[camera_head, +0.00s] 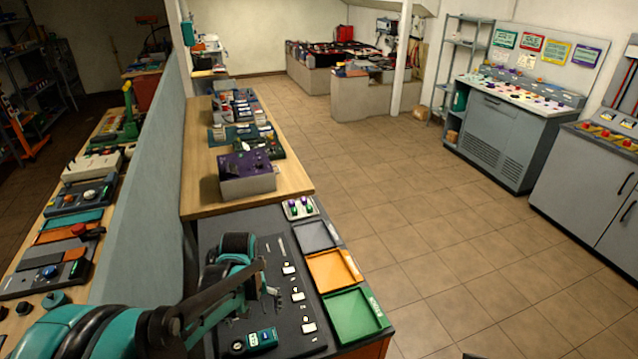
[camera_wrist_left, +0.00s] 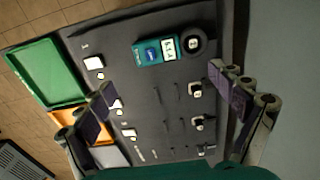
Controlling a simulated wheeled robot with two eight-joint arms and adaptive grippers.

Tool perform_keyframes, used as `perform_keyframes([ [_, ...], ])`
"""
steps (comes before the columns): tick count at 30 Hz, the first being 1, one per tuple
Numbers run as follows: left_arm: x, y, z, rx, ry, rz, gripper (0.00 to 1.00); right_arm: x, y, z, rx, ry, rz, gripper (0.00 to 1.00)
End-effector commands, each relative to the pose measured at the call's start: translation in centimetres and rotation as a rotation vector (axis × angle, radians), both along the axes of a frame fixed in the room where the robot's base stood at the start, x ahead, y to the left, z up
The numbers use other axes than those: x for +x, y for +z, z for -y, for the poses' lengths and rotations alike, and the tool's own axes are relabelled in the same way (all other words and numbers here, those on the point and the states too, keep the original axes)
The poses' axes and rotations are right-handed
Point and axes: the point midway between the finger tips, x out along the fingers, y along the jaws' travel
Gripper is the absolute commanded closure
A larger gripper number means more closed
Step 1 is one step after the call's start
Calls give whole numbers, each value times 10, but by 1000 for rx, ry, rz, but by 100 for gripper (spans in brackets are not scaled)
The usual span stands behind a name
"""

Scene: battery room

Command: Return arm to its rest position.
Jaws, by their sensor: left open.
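My left arm (camera_head: 105,325), teal and dark grey, reaches in from the lower left of the head view. My left gripper (camera_head: 264,284) is over the dark work board (camera_head: 278,262). In the left wrist view the gripper (camera_wrist_left: 163,90) has its fingers wide apart, one on each side, with purple-grey pads. Nothing is held between them; the board's small white-topped parts show beyond. A teal device with a display (camera_wrist_left: 157,50) lies on the board, also seen in the head view (camera_head: 262,339). My right gripper is not in view.
A green tray (camera_head: 355,316), an orange tray (camera_head: 335,271) and a grey tray (camera_head: 315,236) line the board's right side. A purple box (camera_head: 248,176) stands on the wooden table behind. A grey partition (camera_head: 150,190) runs along the left. The tiled floor (camera_head: 430,230) at right is open.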

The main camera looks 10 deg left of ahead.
Motion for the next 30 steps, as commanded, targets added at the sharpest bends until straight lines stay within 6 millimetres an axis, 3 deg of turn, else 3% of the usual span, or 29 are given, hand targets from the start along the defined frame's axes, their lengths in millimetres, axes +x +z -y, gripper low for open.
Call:
perform_keyframes([
  [8,-17,11,23,24,-109,115,6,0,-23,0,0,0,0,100],
  [14,-46,19,53,71,-277,298,6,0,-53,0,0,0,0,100],
  [21,-79,12,81,130,-452,499,6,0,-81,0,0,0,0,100],
  [30,-93,6,92,164,-536,600,6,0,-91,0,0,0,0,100],
])
